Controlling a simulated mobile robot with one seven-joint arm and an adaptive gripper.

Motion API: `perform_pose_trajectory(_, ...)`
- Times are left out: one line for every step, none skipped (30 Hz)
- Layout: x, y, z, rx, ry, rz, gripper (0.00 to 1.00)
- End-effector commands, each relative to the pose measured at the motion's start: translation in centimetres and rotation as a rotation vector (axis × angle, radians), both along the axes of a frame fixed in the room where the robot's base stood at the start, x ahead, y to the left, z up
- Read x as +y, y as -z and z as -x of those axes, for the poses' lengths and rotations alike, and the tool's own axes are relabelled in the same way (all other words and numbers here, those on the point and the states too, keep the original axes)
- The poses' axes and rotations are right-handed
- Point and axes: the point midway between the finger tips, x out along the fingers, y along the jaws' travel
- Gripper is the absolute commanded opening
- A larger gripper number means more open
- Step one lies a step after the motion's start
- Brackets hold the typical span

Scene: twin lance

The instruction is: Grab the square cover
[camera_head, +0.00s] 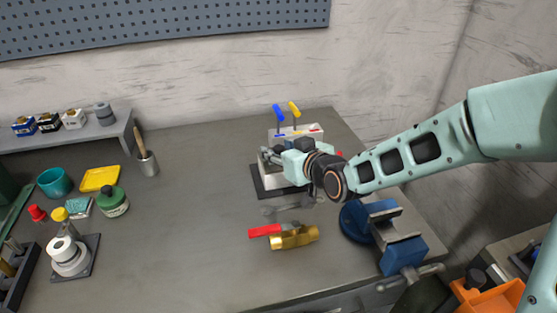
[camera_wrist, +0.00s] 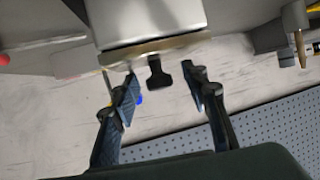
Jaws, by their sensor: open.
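My gripper (camera_wrist: 160,88) is open, with its two dark fingers apart. In the wrist view, a black tab (camera_wrist: 158,73) on a silver metal block (camera_wrist: 145,22) lies between the fingertips; I see no contact. A flat, squarish yellow piece (camera_head: 100,178) lies at the left of the bench. I cannot tell for certain which piece is the square cover.
A brass valve (camera_head: 293,237) with a red handle lies in front of the fixture. A blue vise (camera_head: 384,222) is at the bench's right edge. A teal bowl (camera_head: 54,181) and green jar (camera_head: 113,201) stand left. The bench middle is clear; a pegboard (camera_head: 170,22) hangs behind.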

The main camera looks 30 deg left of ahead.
Motion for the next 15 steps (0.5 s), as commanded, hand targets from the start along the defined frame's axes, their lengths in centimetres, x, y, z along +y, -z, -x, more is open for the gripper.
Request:
perform_pose_trajectory(0.17,0.1,-0.15,-0.001,0.0,-0.001,0.41)
perform_pose_trajectory(0.21,0.09,-0.21,-0.002,0.001,0.0,0.41)
perform_pose_trajectory(0.22,0.09,-0.23,-0.002,0.0,0.001,0.41)
perform_pose_trajectory(0.21,0.07,-0.22,-0.002,0.0,0.001,0.41)
perform_pose_trajectory(0.2,0.06,-0.23,-0.002,0.0,0.001,0.41)
perform_pose_trajectory(0.2,0.06,-0.21,-0.002,0.0,0.001,0.41)
perform_pose_trajectory(0.19,0.05,-0.21,-0.002,0.0,0.001,0.41)
perform_pose_trajectory(0.19,0.05,-0.21,-0.002,0.0,0.001,0.41)
perform_pose_trajectory(0.19,0.05,-0.21,-0.002,0.0,0.001,0.37)
perform_pose_trajectory(0.19,0.05,-0.2,-0.002,0.0,0.001,0.34)
perform_pose_trajectory(0.19,0.05,-0.2,-0.002,0.0,0.001,0.3)
perform_pose_trajectory(0.19,0.05,-0.2,-0.002,0.001,0.0,0.26)
perform_pose_trajectory(0.19,0.05,-0.2,-0.002,0.0,0.001,0.23)
perform_pose_trajectory(0.19,0.05,-0.2,-0.002,0.001,0.0,0.19)
perform_pose_trajectory(0.19,0.04,-0.18,-0.002,0.0,0.001,0.15)
